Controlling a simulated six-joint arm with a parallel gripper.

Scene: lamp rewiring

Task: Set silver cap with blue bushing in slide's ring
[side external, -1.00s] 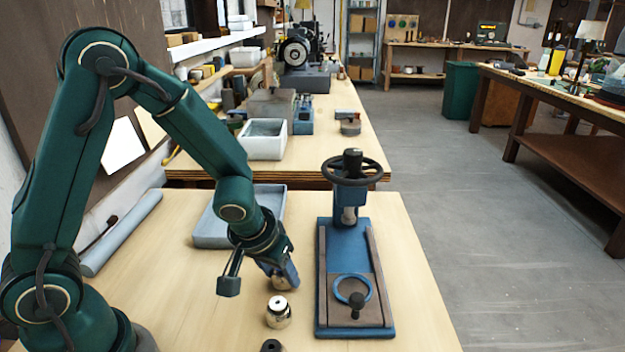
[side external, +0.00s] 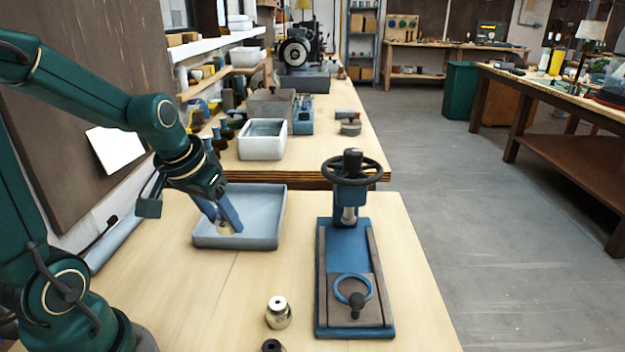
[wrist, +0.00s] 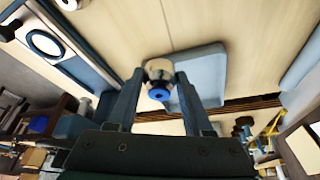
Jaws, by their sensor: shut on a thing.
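My gripper (side external: 229,226) is shut on a shiny silver cap (wrist: 157,68), which has a blue bushing (wrist: 160,95) at its end facing the wrist camera. The slide's blue ring (side external: 353,288) lies on the brown carriage of the blue press, to the right of and nearer than my gripper. The ring also shows at the upper left of the wrist view (wrist: 45,43). It looks empty.
A second silver cap (side external: 278,313) stands on the table left of the press, with a dark part (side external: 271,346) nearer the front edge. The shallow tray (side external: 267,240) stands behind. The press's handwheel (side external: 352,171) rises over its back end. Bare table lies between tray and press.

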